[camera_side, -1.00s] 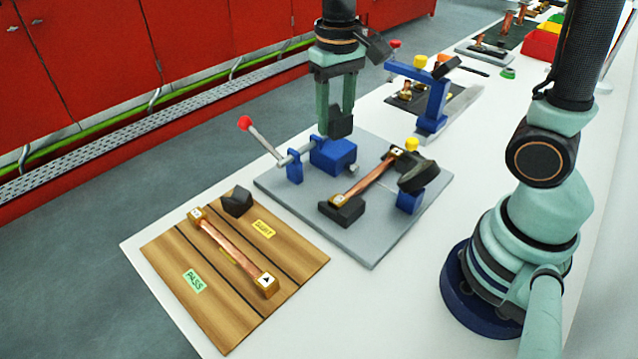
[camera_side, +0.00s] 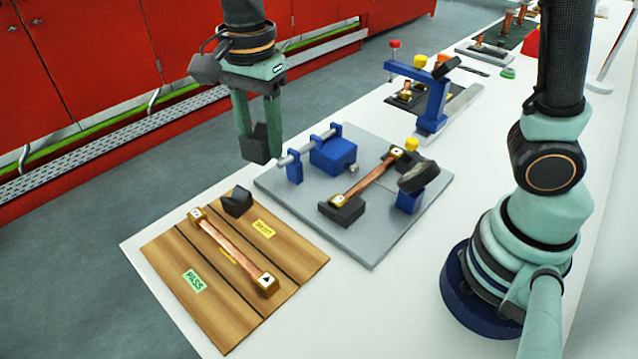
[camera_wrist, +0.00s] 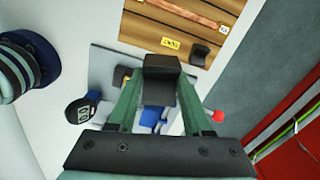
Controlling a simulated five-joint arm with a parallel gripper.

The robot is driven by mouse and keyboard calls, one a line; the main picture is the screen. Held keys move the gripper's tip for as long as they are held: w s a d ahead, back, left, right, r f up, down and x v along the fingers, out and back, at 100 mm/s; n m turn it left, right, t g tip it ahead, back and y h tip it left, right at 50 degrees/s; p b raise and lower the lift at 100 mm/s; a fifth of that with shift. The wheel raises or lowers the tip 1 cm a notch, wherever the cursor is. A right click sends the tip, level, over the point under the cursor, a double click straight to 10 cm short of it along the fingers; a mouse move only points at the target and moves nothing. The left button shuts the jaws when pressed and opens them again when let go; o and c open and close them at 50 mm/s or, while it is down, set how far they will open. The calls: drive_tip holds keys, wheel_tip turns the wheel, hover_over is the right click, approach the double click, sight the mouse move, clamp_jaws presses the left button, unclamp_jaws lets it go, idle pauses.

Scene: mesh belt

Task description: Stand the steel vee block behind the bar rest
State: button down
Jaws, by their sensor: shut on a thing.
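My gripper (camera_side: 260,140) is shut on a dark steel vee block (camera_side: 254,150), which also shows between the fingertips in the wrist view (camera_wrist: 162,85). It holds the block in the air near the left corner of the grey fixture plate (camera_side: 375,245). A copper bar (camera_side: 368,178) with brass ends lies across that plate, its near end on a dark notched block (camera_side: 343,213). A similar dark block (camera_side: 236,203) stands on the wooden board (camera_side: 215,325), beside a second copper bar (camera_side: 232,250). I cannot tell which support is the bar rest.
A blue clamp block (camera_side: 334,153) stands on the plate; its red knob (camera_wrist: 217,115) shows only in the wrist view. A dark disc (camera_side: 418,176) sits by a blue post (camera_side: 410,200). A blue frame (camera_side: 432,100) stands farther back. White table is bare around the board.

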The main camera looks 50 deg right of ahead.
sight(274, 237)
drive_tip(key=shift+a, duration=0.2)
wheel_tip(274, 237, down, 20)
drive_tip(key=shift+r, duration=0.2)
idle(0.6)
drive_tip(key=shift+f, duration=0.15)
drive_tip(key=shift+c, duration=1.6)
unclamp_jaws()
